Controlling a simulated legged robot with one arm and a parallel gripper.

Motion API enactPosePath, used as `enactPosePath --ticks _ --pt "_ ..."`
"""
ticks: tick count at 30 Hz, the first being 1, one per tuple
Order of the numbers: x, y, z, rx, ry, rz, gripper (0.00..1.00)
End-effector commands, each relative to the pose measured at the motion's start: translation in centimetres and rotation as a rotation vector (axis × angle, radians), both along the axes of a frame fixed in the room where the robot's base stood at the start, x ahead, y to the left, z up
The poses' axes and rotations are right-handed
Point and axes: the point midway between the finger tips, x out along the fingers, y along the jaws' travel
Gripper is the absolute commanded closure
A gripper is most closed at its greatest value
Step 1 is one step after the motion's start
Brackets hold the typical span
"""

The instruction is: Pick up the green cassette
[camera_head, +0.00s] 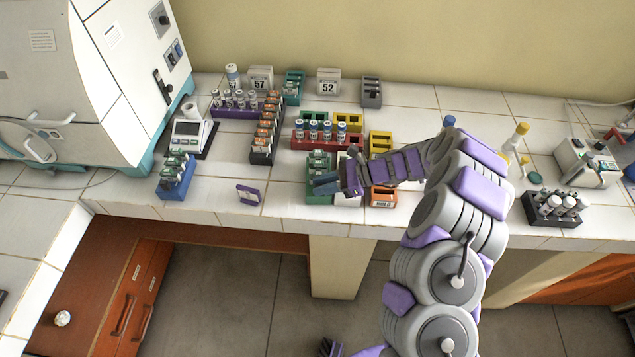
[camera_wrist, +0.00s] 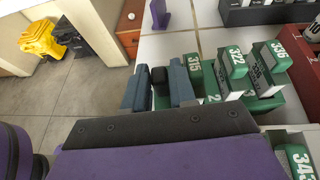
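Green cassettes with white number labels stand in a green rack (camera_head: 318,197) on the counter. In the wrist view, the nearest cassette, labelled 315 (camera_wrist: 194,68), is just right of the fingers. Others stand farther right, including one labelled 372 (camera_wrist: 236,62) and one labelled 336 (camera_wrist: 272,58). Another, marked 343 (camera_wrist: 302,162), is at the lower right edge. My gripper (camera_head: 326,183) is over the rack and partly hides it.
A red rack with vials (camera_head: 328,143) and yellow racks (camera_head: 380,143) stand behind the green one. An orange rack (camera_head: 384,197) is right of my gripper. A black rack (camera_head: 262,152) and a small purple stand (camera_head: 249,195) are to its left. The counter's front edge is close.

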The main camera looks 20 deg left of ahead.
Motion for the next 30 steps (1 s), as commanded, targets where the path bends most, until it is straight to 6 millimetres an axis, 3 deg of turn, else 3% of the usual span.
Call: enactPosePath --ticks 3,11,30 --pt "0.05 -0.12 0.08 0.000 -0.001 -0.001 0.75" --pt "0.07 0.10 -0.01 -0.003 -0.001 -0.001 1.00" --pt "0.11 0.06 0.63 -0.002 -0.002 -0.001 1.00"
